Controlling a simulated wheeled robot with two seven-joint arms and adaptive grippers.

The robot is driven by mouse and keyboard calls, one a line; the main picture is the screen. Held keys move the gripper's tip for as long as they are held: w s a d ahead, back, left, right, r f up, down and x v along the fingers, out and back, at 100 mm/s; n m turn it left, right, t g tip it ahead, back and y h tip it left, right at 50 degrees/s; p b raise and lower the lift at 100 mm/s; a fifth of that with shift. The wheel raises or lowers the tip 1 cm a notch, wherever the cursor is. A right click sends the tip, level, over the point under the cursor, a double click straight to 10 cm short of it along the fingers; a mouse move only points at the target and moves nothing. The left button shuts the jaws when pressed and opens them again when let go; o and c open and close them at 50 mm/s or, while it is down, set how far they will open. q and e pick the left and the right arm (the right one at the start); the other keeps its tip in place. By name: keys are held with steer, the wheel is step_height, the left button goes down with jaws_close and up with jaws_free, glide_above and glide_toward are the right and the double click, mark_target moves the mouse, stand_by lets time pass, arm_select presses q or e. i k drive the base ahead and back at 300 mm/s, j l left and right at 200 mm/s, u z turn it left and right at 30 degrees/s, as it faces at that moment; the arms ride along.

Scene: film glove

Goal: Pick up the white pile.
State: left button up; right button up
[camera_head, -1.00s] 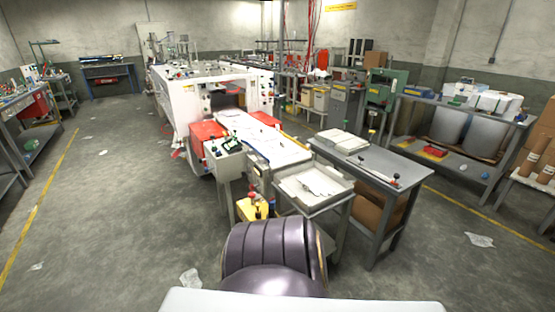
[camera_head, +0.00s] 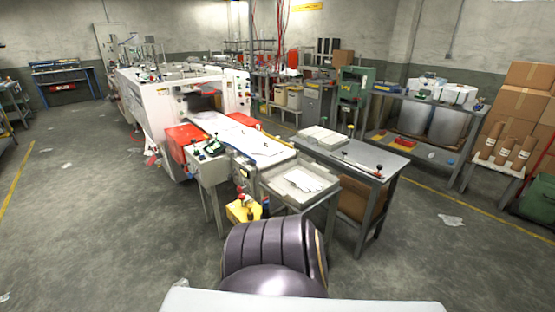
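Two white piles show in the head view. A neat, flat white pile (camera_head: 323,136) lies at the back left of a grey table (camera_head: 372,154). Loose white sheets (camera_head: 303,181) lie in a shallow tray (camera_head: 268,187) at the end of the white machine, left of that table. I cannot tell which one the task names. Neither of my grippers is in view, and nothing is seen touching either pile.
The long white machine (camera_head: 160,105) runs toward the back left, with a control box (camera_head: 207,160) and a yellow box (camera_head: 243,208) at its near end. A shelf (camera_head: 440,105) and cartons (camera_head: 522,100) stand right. Floor is open at left, with scraps.

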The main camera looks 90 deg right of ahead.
mark_target(304, 179)
steer(key=i+l+z, duration=0.25)
steer(key=z, duration=0.25)
steer(key=i+z, duration=0.85)
steer(key=z, duration=0.15)
steer(key=i+j+z, duration=0.2)
steer(key=i+z, duration=0.15)
steer(key=z, duration=0.15)
steer(key=i+j+z, duration=0.3)
steer(key=z, duration=0.2)
steer(key=i+j+z, duration=0.25)
steer(key=j+z, duration=0.25)
steer(key=i+j+z, duration=0.15)
steer(key=j+z, duration=0.85)
steer(key=i+l, duration=0.05)
